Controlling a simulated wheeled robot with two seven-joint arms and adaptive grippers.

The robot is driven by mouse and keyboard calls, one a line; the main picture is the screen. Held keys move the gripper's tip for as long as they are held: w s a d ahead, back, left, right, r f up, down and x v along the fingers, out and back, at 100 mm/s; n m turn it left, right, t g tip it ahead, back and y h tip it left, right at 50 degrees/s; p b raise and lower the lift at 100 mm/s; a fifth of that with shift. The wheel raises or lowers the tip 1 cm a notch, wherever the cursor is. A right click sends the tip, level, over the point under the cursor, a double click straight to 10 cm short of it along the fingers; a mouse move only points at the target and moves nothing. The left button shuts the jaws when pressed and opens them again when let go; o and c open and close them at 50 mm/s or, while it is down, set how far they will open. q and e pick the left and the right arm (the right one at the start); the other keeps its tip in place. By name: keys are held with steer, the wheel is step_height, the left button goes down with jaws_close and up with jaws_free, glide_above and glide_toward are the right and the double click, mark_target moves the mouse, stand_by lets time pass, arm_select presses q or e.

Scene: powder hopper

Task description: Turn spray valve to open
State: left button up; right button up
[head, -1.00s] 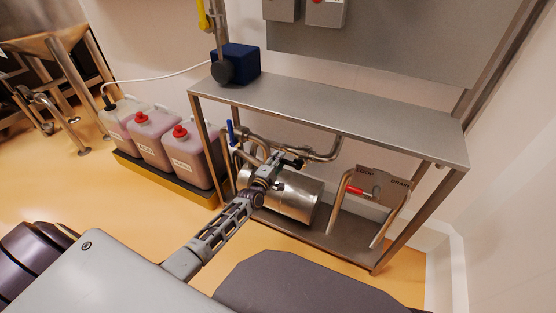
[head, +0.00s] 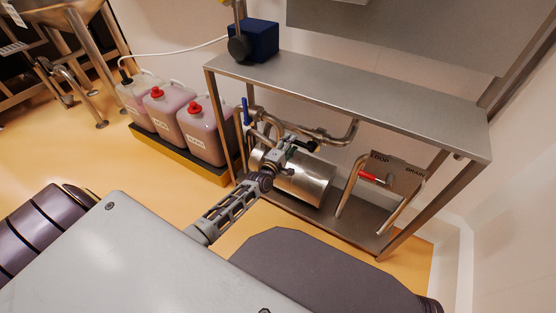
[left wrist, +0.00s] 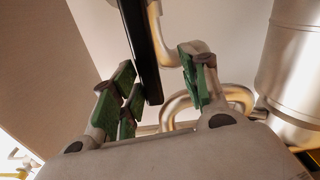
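My left gripper (head: 286,142) is in front of the pipework under the steel bench, above a steel cylinder (head: 310,183). In the left wrist view the fingers (left wrist: 158,92) with green pads stand apart. A long black bar (left wrist: 140,45), which looks like a valve handle, reaches down into the gap between them; I cannot tell if it touches a pad. A dark handle end (head: 313,147) shows beside the gripper in the head view. A blue lever (head: 246,112) stands upright on the pipe to the left. No readable label marks the spray valve. My right gripper is not in view.
The bench (head: 360,95) top lies above the pipes, its legs either side. A red handle (head: 370,177) sits by a plate reading LOOP and DRAIN (head: 398,170). Canisters with red caps (head: 198,130) stand left. A blue box (head: 255,40) is on the bench.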

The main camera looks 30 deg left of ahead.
arm_select(q)
steer(key=s, duration=1)
steer(key=shift+s, duration=0.2)
steer(key=shift+a, duration=0.1)
stand_by(2.9)
